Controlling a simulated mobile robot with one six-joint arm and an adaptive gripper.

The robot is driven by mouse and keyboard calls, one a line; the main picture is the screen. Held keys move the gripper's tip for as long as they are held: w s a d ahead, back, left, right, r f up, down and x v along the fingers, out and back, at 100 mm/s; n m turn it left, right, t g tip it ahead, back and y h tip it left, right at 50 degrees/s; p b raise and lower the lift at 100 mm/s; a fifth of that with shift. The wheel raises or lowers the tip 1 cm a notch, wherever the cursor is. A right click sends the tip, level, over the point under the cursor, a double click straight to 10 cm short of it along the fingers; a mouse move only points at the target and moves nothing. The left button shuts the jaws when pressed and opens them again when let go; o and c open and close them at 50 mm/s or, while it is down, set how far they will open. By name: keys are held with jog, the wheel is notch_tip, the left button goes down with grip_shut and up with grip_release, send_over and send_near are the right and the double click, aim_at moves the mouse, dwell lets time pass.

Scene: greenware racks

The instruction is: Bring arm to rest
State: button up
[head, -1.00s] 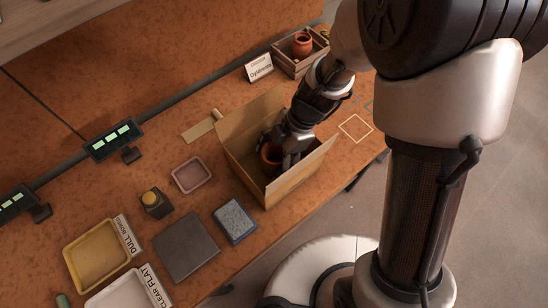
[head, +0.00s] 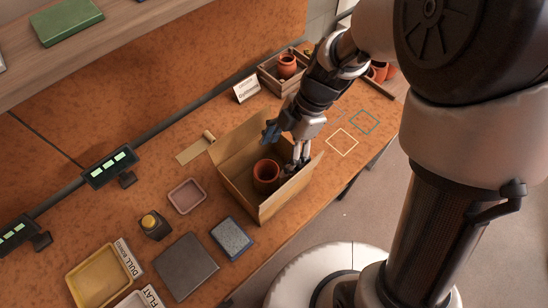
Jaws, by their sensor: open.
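My gripper (head: 286,148) is open and empty. It hangs over the right part of an open cardboard box (head: 278,203), with one finger toward the left and another pointing down near the box's right side. A terracotta pot (head: 266,172) stands upright inside the box, to the left of the lower finger and apart from it. My arm reaches in from the upper right.
A wooden crate (head: 268,86) with a pot stands behind the box, beside a white sign (head: 246,90). Left are a pink tray (head: 187,196), a grey slab (head: 185,265), a blue-grey block (head: 232,238) and a yellow tray (head: 78,293). Marked squares (head: 343,131) at right are bare.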

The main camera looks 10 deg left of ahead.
jog(key=shift+d+r, duration=0.1)
jog(key=shift+r, duration=0.25)
dwell(0.3)
